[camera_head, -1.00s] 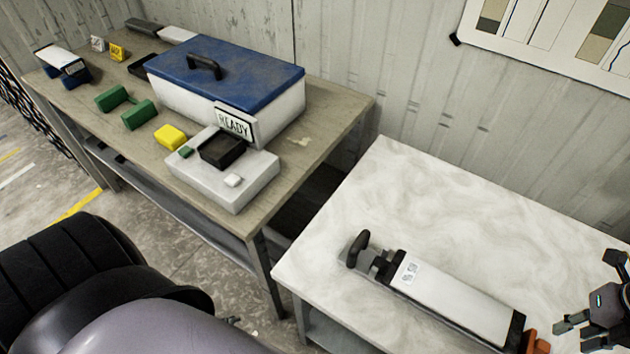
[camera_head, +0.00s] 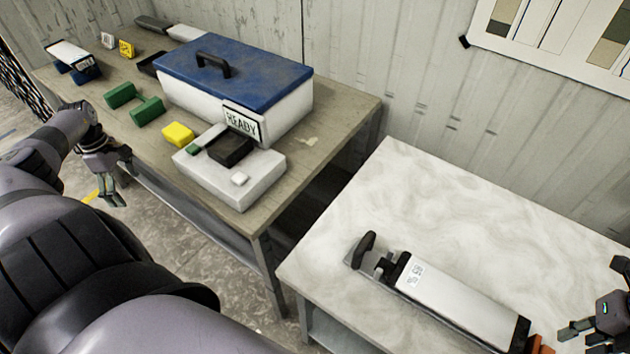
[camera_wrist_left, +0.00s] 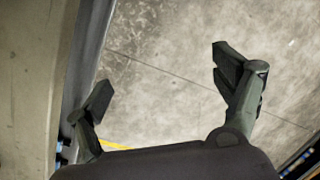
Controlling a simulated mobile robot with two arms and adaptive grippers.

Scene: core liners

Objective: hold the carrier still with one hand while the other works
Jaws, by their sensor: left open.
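A long white device with dark ends and a black upright handle (camera_head: 460,300), which may be the carrier, lies on the pale marbled table (camera_head: 400,200). My right gripper (camera_head: 568,338) is at the right edge of the head view, beside the device's far right end; whether its fingers are open is unclear. My left gripper (camera_head: 112,196) hangs fingers down just off the front edge of the wooden bench. In the left wrist view its fingers (camera_wrist_left: 163,76) are spread and empty above the concrete floor.
The wooden bench (camera_head: 335,120) holds a blue-lidded white box (camera_head: 235,80), a READY sign (camera_head: 241,124), a pale grey unit (camera_head: 240,185), a yellow block (camera_head: 178,134) and green pieces (camera_head: 120,95). A gap separates bench and marbled table. The marbled table's far part is bare.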

